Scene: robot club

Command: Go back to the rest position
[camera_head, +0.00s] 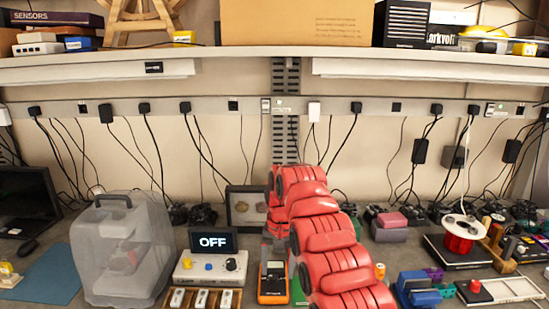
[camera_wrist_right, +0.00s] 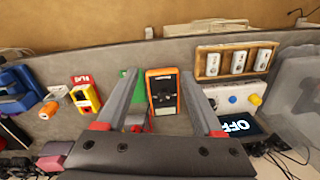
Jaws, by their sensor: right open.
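My right arm (camera_head: 330,240), made of red segments, rises from the bottom of the head view and reaches over the middle of the workbench. In the right wrist view my right gripper (camera_wrist_right: 160,72) is open, with its two grey fingers apart and nothing held between them. An orange multimeter (camera_wrist_right: 163,92) shows between the fingers in that view; I cannot tell how far below them it lies. My left gripper is out of view.
A control box with an OFF display (camera_head: 212,242) and a translucent case (camera_head: 122,250) stand left of the arm. A red spool (camera_head: 460,238) and blue parts (camera_head: 415,290) are on the right. A loaded shelf (camera_head: 240,52) overhangs the back, with cables hanging below.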

